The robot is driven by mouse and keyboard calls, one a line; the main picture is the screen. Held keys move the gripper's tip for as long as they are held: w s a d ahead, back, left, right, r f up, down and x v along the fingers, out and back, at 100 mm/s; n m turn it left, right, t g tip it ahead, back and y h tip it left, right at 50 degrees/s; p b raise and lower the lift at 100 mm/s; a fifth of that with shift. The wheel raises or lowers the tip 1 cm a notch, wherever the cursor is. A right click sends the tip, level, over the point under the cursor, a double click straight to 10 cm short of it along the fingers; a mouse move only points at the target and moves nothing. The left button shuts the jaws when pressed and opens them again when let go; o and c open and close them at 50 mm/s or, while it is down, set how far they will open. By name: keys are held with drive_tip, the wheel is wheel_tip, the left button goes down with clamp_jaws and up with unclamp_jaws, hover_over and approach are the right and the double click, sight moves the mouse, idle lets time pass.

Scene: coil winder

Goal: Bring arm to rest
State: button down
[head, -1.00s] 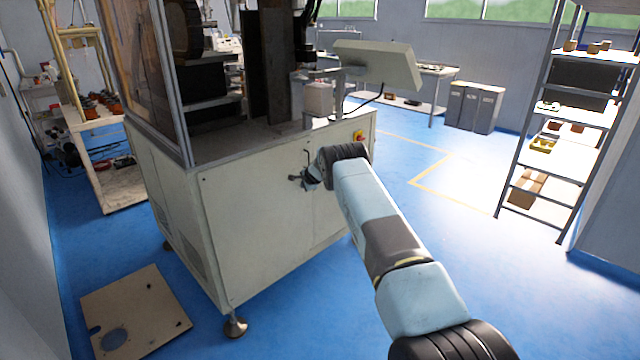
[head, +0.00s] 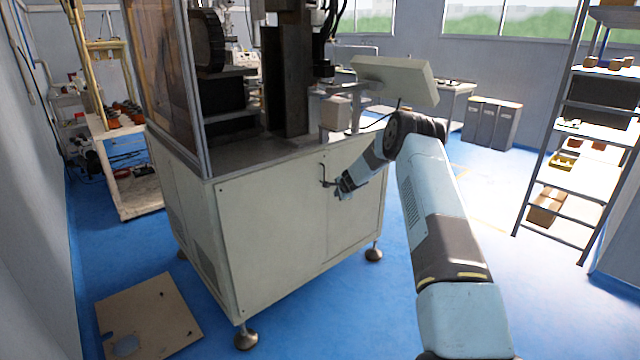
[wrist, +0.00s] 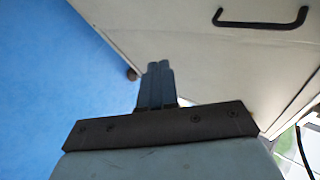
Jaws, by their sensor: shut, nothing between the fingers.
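My gripper (head: 342,190) is in front of the cream cabinet of the coil winder (head: 270,240), close to a dark handle (head: 324,172) on its front panel. In the wrist view my gripper (wrist: 158,68) has its two fingers together with nothing between them. The handle (wrist: 262,22) shows there at the upper right, apart from the fingers. In the head view the gap between the gripper and the cabinet face is hard to judge.
A brown panel with a round hole (head: 150,318) lies on the blue floor at the lower left. A shelf rack (head: 575,130) stands at the right. Grey bins (head: 490,122) stand by the back wall. Blue floor (head: 560,290) is clear right of my arm.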

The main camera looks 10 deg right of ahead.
drive_tip(key=s+r+m+t+h, duration=0.15)
drive_tip(key=r+m, duration=0.25)
drive_tip(key=r, duration=0.4)
drive_tip(key=s+r+m+h, duration=0.1)
drive_tip(key=s+r+m, duration=0.3)
drive_tip(key=r, duration=0.5)
drive_tip(key=s+r+m+h, duration=0.1)
drive_tip(key=s+r+m, duration=0.1)
drive_tip(key=r+m, duration=0.45)
drive_tip(key=s+d+r+m+h, duration=0.1)
drive_tip(key=s+r+m+h, duration=0.1)
drive_tip(key=s+r+m, duration=1.25)
drive_tip(key=s+r+m+g, duration=0.1)
drive_tip(key=s+r+m, duration=0.25)
drive_tip(key=s, duration=0.45)
drive_tip(key=s+a+r+m+g, duration=0.1)
drive_tip(key=s+r+m, duration=0.1)
drive_tip(key=s+m, duration=0.5)
drive_tip(key=s+r+m+g, duration=0.1)
drive_tip(key=s+r+m, duration=0.1)
drive_tip(key=s, duration=0.8)
drive_tip(key=s+a+f+m+g+y, duration=0.1)
drive_tip(key=s+a+f+m+y, duration=0.1)
drive_tip(key=s+m, duration=0.5)
drive_tip(key=s+a+f+m+g+y, duration=0.1)
drive_tip(key=s+a+f+m, duration=0.3)
drive_tip(key=s, duration=1.4)
drive_tip(key=m+y, duration=0.1)
drive_tip(key=m, duration=0.2)
drive_tip(key=shift+a, duration=0.4)
